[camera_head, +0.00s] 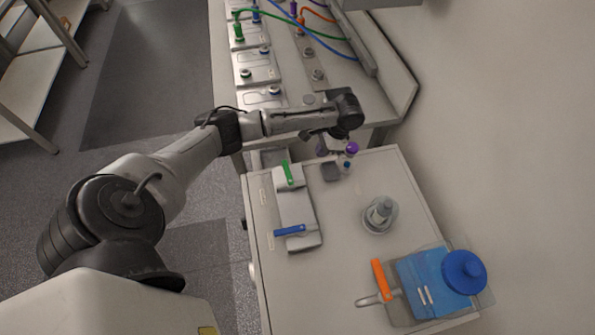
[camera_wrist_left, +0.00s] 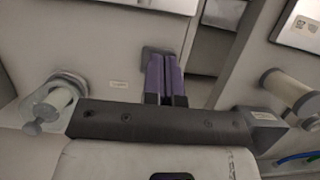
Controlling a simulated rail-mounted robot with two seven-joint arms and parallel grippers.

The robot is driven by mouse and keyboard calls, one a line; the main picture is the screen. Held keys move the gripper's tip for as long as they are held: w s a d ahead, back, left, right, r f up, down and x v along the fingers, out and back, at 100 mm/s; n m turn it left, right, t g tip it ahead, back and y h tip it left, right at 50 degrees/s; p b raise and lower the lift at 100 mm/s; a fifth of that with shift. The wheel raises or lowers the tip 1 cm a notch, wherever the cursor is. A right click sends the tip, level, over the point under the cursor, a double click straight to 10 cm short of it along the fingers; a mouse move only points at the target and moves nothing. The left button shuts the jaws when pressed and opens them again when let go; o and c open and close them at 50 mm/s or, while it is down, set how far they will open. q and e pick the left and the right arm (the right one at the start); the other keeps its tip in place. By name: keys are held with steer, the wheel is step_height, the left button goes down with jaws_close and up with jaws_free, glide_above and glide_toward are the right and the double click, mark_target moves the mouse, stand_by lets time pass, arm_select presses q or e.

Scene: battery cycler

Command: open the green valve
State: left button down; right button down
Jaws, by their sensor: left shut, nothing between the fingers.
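The green valve handle (camera_head: 287,173) sits at the far end of a pale grey valve plate (camera_head: 298,208) on the white cabinet top. A blue handle (camera_head: 290,230) is at the plate's near end. My left gripper (camera_head: 322,149) is beyond and to the right of the green handle, apart from it. Its purple fingers (camera_wrist_left: 164,78) are shut together and empty in the left wrist view, over a small grey block (camera_wrist_left: 154,57). The green handle does not show in that view. My right gripper is not in view.
A clear vessel (camera_head: 380,214), an orange handle (camera_head: 381,279) and a blue container (camera_head: 430,283) are on the cabinet. A bench with several cabled modules (camera_head: 257,68) lies beyond.

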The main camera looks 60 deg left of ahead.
mark_target(288, 172)
arm_select(q)
steer(key=shift+n+g, duration=0.3)
steer(key=shift+n, duration=0.1)
steer(key=s+a+f, duration=0.1)
steer(key=f, duration=0.1)
steer(key=s+a+f+b, duration=0.1)
steer(key=f, duration=0.2)
steer(key=s+a+f, duration=0.1)
steer(key=f, duration=0.2)
steer(key=shift+a+f+b, duration=0.1)
steer(key=shift+a+b, duration=0.2)
steer(key=s, duration=0.2)
steer(key=shift+s+a+f+p, duration=0.1)
steer(key=shift+s+a+p, duration=0.2)
steer(key=shift+s+a, duration=0.1)
steer(key=shift+s, duration=0.6)
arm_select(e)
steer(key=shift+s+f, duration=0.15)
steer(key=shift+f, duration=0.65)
